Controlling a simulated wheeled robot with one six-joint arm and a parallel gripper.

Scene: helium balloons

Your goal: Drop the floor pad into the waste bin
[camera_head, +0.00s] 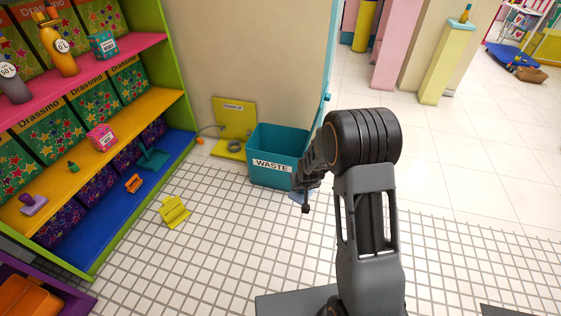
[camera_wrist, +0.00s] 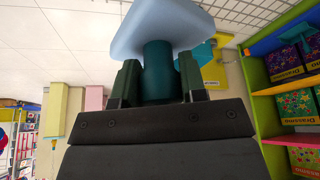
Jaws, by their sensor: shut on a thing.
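The floor pad (camera_wrist: 158,28) has a light blue, flared head and a dark teal round handle. My gripper (camera_wrist: 157,88) is shut on the handle in the wrist view, with a finger on either side. The teal waste bin (camera_head: 270,170), with a white WASTE label, stands on the floor against the wall. The pad appears at the bin's front right corner; its height is hard to tell.
A shelf unit (camera_head: 155,105) with bottles and boxes stands at the left. A yellow board (camera_head: 234,118) leans on the wall behind the bin. A yellow folded piece (camera_head: 174,211) lies on the tiles.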

